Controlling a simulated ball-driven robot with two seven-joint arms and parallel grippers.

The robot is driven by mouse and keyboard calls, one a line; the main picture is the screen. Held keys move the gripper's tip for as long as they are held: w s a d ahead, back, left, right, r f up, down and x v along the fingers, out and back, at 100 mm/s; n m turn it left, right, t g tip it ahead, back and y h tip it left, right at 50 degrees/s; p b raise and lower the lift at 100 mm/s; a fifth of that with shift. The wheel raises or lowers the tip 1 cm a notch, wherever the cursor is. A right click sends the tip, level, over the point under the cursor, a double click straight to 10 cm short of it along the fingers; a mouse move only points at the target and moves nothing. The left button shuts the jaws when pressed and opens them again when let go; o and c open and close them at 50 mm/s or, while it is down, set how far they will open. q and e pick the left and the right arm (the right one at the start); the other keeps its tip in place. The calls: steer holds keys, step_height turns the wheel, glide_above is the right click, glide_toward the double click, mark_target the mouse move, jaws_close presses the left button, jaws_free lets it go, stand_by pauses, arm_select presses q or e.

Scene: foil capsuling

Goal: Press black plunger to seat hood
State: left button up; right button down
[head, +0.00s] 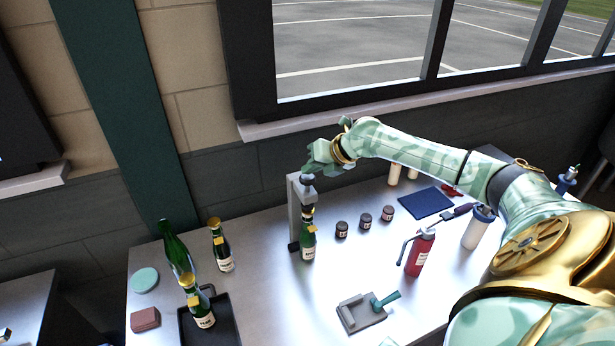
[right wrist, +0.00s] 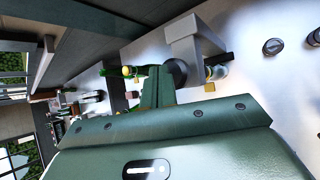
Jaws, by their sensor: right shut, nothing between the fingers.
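The grey press stand (head: 295,215) stands mid-table, with the black plunger (head: 307,181) at its top. A green bottle (head: 308,246) with a gold label stands upright under it, its dark hood (head: 308,213) around the neck. My right gripper (head: 307,170) is shut and empty, pointing down right over the plunger; I cannot tell whether it touches. In the right wrist view, the shut fingers (right wrist: 158,90) overlap the round black plunger top (right wrist: 178,70), beside the stand's grey arm (right wrist: 190,45). My left gripper is not in view.
Green bottles (head: 178,252) and a black tray (head: 185,325) stand at left. Small dark jars (head: 365,220), a blue mat (head: 426,203), a red bottle (head: 420,252) and a grey tray with a teal-handled tool (head: 360,315) lie to the right. The table between tray and stand is clear.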

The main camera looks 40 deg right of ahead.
mark_target(311, 179)
steer(key=shift+f+b, duration=0.7)
steer(key=shift+f, duration=0.3)
stand_by(0.5)
steer(key=shift+s+a+f, duration=0.2)
steer(key=shift+s+f, duration=0.1)
steer(key=shift+f, duration=0.25)
stand_by(0.5)
steer(key=shift+w+d+r+p, duration=0.1)
steer(key=shift+w+r+p, duration=0.15)
steer(key=shift+r+p, duration=0.45)
steer(key=shift+r, duration=0.9)
steer(key=shift+d+r, duration=0.1)
step_height(311, 179, up, 5)
steer(key=p, duration=0.4)
steer(key=shift+p, duration=0.3)
